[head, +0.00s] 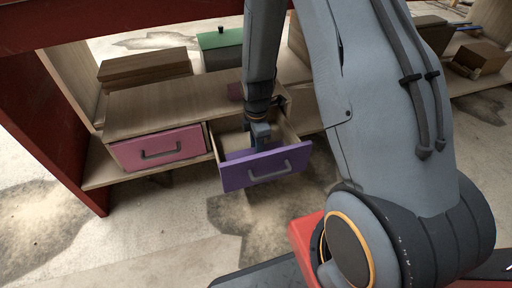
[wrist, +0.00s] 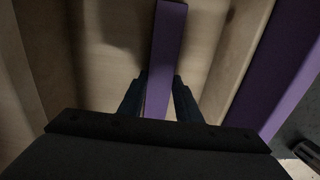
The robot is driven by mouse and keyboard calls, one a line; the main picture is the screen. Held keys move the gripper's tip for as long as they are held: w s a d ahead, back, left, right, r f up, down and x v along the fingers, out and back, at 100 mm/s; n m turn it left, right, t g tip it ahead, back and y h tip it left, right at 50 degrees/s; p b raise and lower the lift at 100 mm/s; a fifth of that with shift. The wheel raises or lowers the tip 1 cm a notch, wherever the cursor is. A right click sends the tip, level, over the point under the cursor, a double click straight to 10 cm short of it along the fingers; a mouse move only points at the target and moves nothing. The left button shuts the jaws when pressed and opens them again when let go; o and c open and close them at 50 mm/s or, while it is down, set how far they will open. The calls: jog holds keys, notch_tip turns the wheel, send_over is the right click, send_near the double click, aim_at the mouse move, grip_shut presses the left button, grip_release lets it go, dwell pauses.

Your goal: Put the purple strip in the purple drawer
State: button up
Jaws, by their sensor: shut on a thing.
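The purple drawer (head: 266,167) is pulled open, and its purple front with a grey handle faces me. Its front panel also shows at the right of the wrist view (wrist: 284,72). My gripper (head: 257,146) reaches down inside the open drawer. In the wrist view my gripper (wrist: 160,98) is shut on the purple strip (wrist: 167,45), with a finger on each side of it. The strip extends away from the fingers over the pale drawer floor. In the head view, a bit of purple (head: 238,154) shows beside the gripper, inside the drawer. Whether the strip touches the floor I cannot tell.
A closed pink drawer (head: 159,148) is left of the purple one in the same wooden cabinet (head: 150,105). A brown box (head: 146,66) and a green-lidded box (head: 220,42) stand behind. A red panel (head: 45,110) borders the left. The drawer walls closely surround my gripper.

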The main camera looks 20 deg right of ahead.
jog(key=o, duration=1.1)
jog(key=shift+f, duration=0.1)
notch_tip(320, 180, up, 8)
jog(key=p, duration=0.3)
jog(key=shift+a, duration=0.1)
jog(key=s+a+r+m, duration=0.3)
jog(key=a+r, duration=0.5)
jog(key=r, duration=0.1)
jog(key=s+a+r+m, duration=0.3)
jog(key=s+a+r, duration=0.1)
jog(key=s, duration=0.4)
jog(key=s+a+r+m+y, duration=0.1)
jog(key=s+a+r+m, duration=0.2)
jog(key=s+r, duration=0.4)
jog(key=s+a+r+m, duration=0.3)
jog(key=s+a+r, duration=0.2)
jog(key=s, duration=0.3)
jog(key=shift+s+a+r+y, duration=0.3)
jog(key=shift+a+r+y, duration=0.1)
jog(key=shift+r, duration=0.15)
jog(key=shift+d+r, duration=0.1)
